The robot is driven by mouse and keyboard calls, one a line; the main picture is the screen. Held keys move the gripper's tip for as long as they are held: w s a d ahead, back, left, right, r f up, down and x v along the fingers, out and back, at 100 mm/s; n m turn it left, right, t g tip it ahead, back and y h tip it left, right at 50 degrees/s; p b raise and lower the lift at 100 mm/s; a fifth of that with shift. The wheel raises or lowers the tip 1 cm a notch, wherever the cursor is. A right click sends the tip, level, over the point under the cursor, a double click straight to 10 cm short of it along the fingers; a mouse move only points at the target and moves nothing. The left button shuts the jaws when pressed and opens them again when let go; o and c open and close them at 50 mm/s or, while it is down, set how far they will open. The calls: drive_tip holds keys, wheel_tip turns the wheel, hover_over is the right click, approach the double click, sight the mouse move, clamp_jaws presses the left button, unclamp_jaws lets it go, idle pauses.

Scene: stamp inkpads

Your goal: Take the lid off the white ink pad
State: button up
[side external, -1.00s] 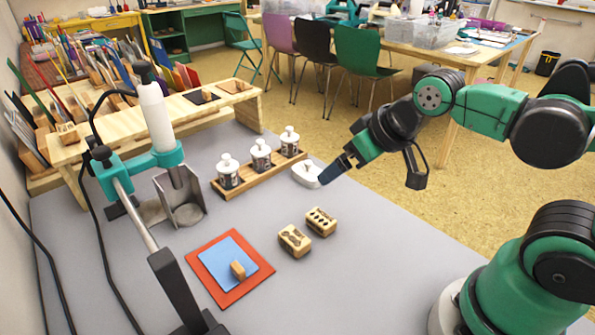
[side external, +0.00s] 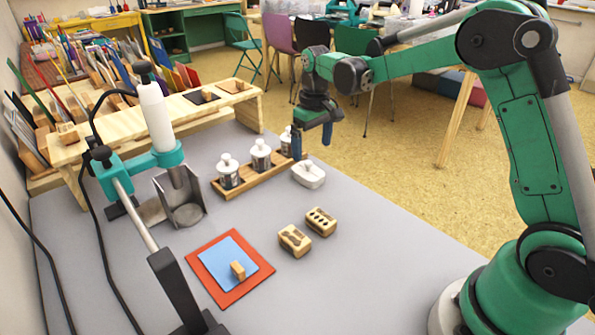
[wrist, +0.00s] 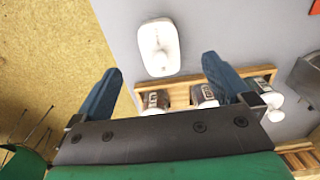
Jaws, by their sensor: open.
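The white ink pad (side external: 308,177) sits on the grey table, just right of the wooden bottle rack. Its white top has a small raised part in the middle and appears to be in place; I cannot make out the seam between lid and base. It also shows in the wrist view (wrist: 159,48), upper middle, beyond the fingertips and in line with the gap between them. My gripper (side external: 312,142) points down, open and empty, above and behind the pad in the side view. Its two blue fingers (wrist: 162,68) are spread wide and do not touch the pad.
A wooden rack (side external: 262,178) with three white-topped bottles stands close to the pad. Two wooden stamps (side external: 294,240) and a red mat (side external: 225,298) with a blue sheet and a small block lie nearer. A lever press (side external: 160,130) stands left. The table right of the pad is clear.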

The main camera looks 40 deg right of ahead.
sight(312, 173)
drive_tip(key=shift+d+f, duration=0.1)
drive_tip(key=shift+f, duration=2.95)
drive_tip(key=c, duration=1.3)
